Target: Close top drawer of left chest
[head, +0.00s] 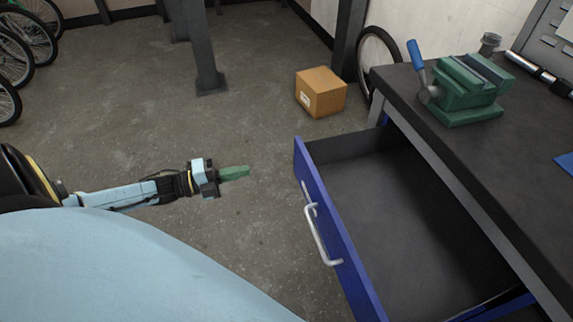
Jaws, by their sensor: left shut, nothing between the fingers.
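A top drawer with a blue front (333,232) stands pulled out from under a dark workbench on the right. Its dark inside looks empty. A silver bar handle (318,228) is fixed to the outer face of the front. My left gripper (246,172) is shut and empty, with its green fingers pointing right. In the picture it is to the left of the drawer front, apart from the handle, over the floor. My right gripper is not in view. Only part of the chest body shows.
The workbench top (440,140) carries a green vise (466,88) with a blue-gripped lever. A cardboard box (320,92) lies on the floor behind the drawer. A grey post (205,50) and bike wheels (20,50) stand farther back. The floor left of the drawer is clear.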

